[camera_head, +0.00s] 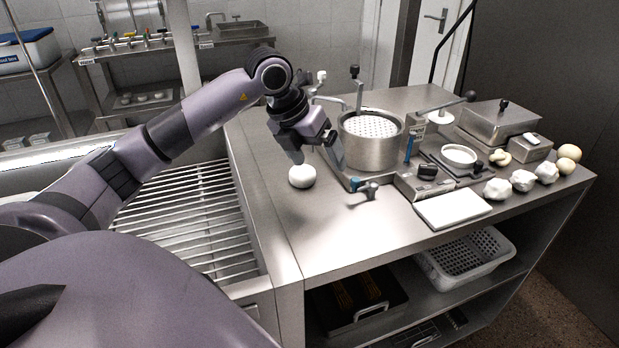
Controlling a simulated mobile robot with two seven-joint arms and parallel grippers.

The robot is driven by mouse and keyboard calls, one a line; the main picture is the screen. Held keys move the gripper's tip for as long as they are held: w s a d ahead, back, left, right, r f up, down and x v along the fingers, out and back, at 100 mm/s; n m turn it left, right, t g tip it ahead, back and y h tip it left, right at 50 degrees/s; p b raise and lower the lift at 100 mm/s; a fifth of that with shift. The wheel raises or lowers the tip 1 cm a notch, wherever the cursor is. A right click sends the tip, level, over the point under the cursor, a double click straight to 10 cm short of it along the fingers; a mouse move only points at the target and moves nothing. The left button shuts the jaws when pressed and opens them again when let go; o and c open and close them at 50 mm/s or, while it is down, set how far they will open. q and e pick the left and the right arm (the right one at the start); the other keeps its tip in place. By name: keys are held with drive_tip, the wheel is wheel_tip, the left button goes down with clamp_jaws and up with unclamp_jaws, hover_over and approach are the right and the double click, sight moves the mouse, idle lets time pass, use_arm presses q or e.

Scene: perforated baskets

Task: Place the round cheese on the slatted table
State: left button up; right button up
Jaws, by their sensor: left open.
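A round white cheese (302,177) sits on the steel counter (300,240) near its left edge. My left gripper (316,157) is open just above and behind the cheese, its fingers pointing down. One finger comes down close to the top of the cheese; I cannot tell whether they touch. The slatted table (256,262) with metal slats lies left of the counter, partly hidden by my left arm. My right gripper is not in view.
A steel pot (372,150) with a perforated insert stands right of my left gripper. A blue-handled valve (366,187) is near the cheese. A white board (453,208), a scale with a bowl (459,155) and several white lumps (497,189) are farther right. The slats look clear.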

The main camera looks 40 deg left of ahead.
sight(302, 171)
use_arm(q)
drive_tip(key=a+y, duration=0.1)
drive_tip(key=a, duration=0.1)
drive_tip(key=a+n+y, duration=0.1)
drive_tip(key=a+y, duration=0.1)
drive_tip(key=shift+s+a+r+n, duration=0.1)
drive_tip(key=shift+s+a+n, duration=0.1)
drive_tip(key=shift+a+n, duration=0.1)
drive_tip(key=shift+a+f+y, duration=0.15)
drive_tip(key=shift+f+y, duration=0.05)
drive_tip(key=shift+y, duration=0.1)
drive_tip(key=x, duration=0.6)
drive_tip(key=shift+s+f+p, duration=0.15)
drive_tip(key=shift+f+p, duration=0.2)
drive_tip(key=shift+f, duration=0.1)
drive_tip(key=c, duration=1.2)
drive_tip(key=shift+c, duration=0.3)
drive_tip(key=shift+r, duration=0.15)
